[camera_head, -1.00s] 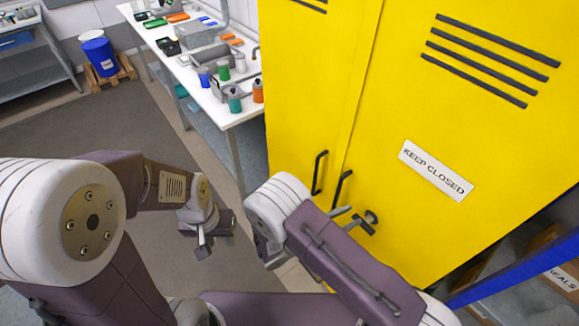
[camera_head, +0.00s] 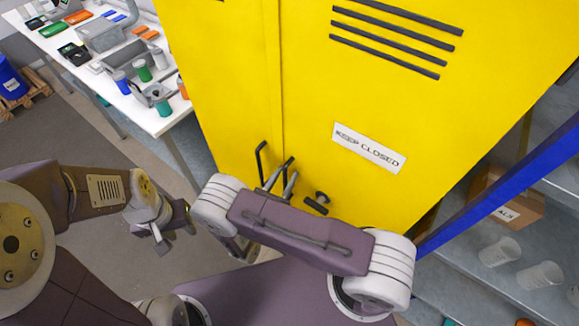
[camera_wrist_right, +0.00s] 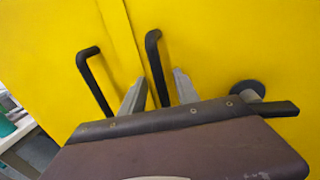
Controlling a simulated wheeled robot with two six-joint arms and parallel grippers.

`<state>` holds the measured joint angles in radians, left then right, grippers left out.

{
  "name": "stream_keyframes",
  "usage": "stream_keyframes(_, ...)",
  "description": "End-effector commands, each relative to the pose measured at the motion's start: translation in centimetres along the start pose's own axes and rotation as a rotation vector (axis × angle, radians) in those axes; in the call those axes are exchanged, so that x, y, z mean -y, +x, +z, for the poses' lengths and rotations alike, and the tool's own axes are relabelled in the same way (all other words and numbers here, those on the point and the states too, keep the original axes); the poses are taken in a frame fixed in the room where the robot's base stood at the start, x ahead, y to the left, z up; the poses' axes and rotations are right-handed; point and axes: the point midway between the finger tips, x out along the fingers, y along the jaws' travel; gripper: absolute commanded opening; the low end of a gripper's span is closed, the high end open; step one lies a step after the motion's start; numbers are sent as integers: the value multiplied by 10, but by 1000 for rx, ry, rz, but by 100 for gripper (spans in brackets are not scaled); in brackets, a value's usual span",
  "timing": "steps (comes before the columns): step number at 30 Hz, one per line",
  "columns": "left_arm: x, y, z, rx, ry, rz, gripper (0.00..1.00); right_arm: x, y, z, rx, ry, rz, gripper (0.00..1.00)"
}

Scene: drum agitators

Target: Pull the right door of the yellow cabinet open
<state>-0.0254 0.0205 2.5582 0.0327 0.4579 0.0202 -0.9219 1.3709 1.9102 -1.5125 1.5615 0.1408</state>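The yellow cabinet's right door (camera_head: 370,80) is closed, flush with the left door (camera_head: 225,80). Its black bar handle (camera_wrist_right: 155,65) stands near the seam. The left door's black handle (camera_wrist_right: 94,80) is just to its left. My right gripper (camera_wrist_right: 158,92) is open, with one grey finger on each side of the right handle. I cannot tell whether the fingers touch it. In the head view the right gripper (camera_head: 279,182) is partly hidden by its own arm. My left gripper (camera_head: 161,243) hangs away from the cabinet at the left; its opening is unclear.
A round dark knob with a bar (camera_head: 319,202) sits on the right door, right of the handle. A white bench (camera_head: 148,118) with cups and trays stands at the left. A shelf with a blue post (camera_head: 490,195) and a cardboard box (camera_head: 512,204) is at the right.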

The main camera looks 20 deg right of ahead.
Motion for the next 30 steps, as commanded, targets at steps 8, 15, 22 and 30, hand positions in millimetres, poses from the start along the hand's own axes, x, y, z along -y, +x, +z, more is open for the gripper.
stream_keyframes(8,0,0,1,1,-1,0,36,1,2,0,1,0,-4,6)
stream_keyframes(15,0,0,1,1,0,0,36,1,2,0,0,0,-5,0)
stream_keyframes(22,0,0,1,1,0,0,36,1,2,0,0,-1,-5,0)
stream_keyframes(30,0,0,1,1,0,0,36,1,2,-1,-1,-1,-5,0)
